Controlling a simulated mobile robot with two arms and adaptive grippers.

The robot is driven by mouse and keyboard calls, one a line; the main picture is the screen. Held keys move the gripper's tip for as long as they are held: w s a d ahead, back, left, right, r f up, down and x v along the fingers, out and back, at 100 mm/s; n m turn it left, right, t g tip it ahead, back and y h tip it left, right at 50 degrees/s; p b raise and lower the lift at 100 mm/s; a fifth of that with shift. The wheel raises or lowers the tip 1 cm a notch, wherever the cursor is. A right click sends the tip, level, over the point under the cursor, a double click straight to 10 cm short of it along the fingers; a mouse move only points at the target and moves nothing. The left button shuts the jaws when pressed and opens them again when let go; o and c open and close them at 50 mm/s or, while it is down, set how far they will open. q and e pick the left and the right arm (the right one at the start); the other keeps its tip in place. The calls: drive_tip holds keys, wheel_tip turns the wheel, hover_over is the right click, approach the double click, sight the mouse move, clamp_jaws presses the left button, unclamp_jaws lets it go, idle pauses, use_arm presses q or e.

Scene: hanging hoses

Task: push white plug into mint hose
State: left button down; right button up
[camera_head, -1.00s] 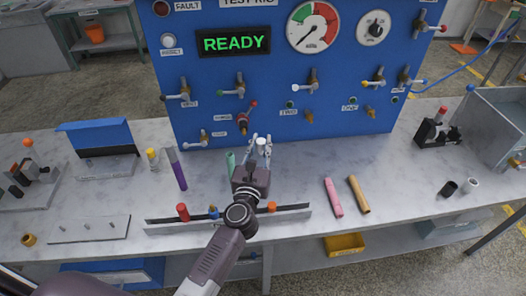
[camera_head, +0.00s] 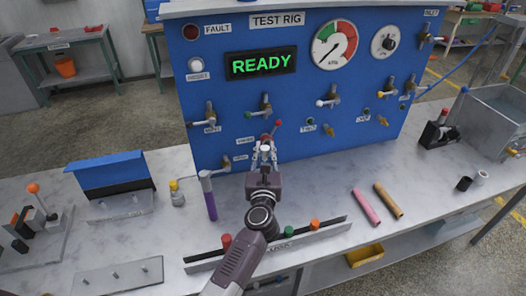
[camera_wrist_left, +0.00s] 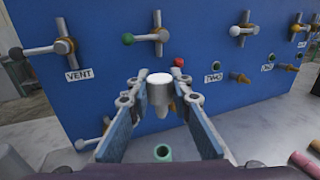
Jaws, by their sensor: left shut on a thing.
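My left gripper (camera_head: 264,150) is shut on the white plug, in front of the blue test rig. In the left wrist view, the white plug (camera_wrist_left: 160,88) is upright between the fingertips (camera_wrist_left: 161,98), its narrow tip pointing down. The mint hose (camera_wrist_left: 163,153) shows its round open end below the plug in that view, apart from it. In the head view the mint hose is hidden behind my gripper and arm. My right gripper is out of view.
The blue test rig (camera_head: 285,105) with valves stands behind. A rail (camera_head: 200,262) with colored plugs lies in front. Pink (camera_head: 366,207) and tan (camera_head: 388,201) hoses lie right.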

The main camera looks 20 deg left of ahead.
use_arm(q)
drive_tip(key=shift+s+a+f+b, duration=0.1)
drive_tip(key=shift+a+f+b, duration=0.05)
drive_tip(key=shift+f+b, duration=0.45)
wheel_tip(320, 180, down, 3)
drive_tip(key=b, duration=0.3)
drive_tip(key=shift+f, duration=0.15)
drive_tip(key=shift+f+b, duration=0.7)
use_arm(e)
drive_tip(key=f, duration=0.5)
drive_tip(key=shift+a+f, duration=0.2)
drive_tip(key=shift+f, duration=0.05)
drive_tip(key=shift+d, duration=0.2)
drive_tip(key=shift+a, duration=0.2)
use_arm(q)
drive_tip(key=shift+f, duration=0.2)
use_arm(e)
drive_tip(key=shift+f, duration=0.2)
use_arm(q)
drive_tip(key=shift+f+b, duration=0.35)
drive_tip(key=shift+b, duration=0.2)
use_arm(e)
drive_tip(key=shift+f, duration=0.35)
